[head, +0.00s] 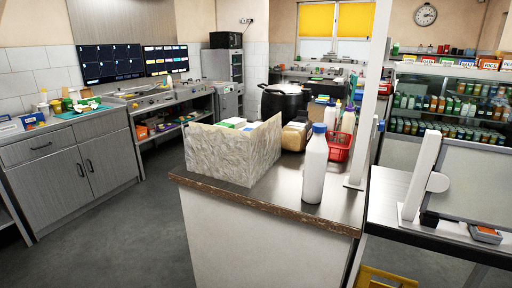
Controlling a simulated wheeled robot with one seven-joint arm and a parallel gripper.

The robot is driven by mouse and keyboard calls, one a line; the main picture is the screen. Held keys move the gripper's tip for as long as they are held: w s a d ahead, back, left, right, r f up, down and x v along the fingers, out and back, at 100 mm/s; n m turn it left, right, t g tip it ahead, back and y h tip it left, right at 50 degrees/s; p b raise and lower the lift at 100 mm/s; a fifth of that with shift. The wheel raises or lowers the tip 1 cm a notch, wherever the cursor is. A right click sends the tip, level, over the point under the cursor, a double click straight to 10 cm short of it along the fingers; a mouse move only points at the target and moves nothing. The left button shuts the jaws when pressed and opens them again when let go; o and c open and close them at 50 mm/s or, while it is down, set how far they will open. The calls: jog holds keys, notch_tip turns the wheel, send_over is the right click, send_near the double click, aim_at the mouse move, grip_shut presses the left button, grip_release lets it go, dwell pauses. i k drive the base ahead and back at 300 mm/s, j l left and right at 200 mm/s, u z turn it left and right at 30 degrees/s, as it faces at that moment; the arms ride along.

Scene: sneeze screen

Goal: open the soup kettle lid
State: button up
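The soup kettle (271,106) is a round black pot at the far end of the counter, near the middle of the head view. Its lid (284,88) appears to be down on top. The lower part of the kettle is partly hidden by the grey stone-patterned box in front of it. My gripper does not show in the head view.
A stone-patterned open box (228,155), a white bottle with a blue cap (315,170) and a red basket (338,145) stand on the counter (270,200). A white upright post (371,95) rises at its right side. Grey floor (150,220) lies open at left.

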aim_at(297, 89)
jog(key=i+j+z, duration=0.1)
jog(key=j, duration=0.25)
jog(key=i+j, duration=0.25)
jog(key=i+j+z, duration=0.15)
jog(key=j, duration=0.25)
jog(key=i+j, duration=0.15)
jog(key=j, duration=0.25)
jog(key=i+j+z, duration=0.15)
jog(key=j, duration=0.2)
jog(key=i+j, duration=0.1)
jog(key=j, duration=0.25)
jog(key=i+j+z, duration=0.15)
jog(key=j, duration=0.25)
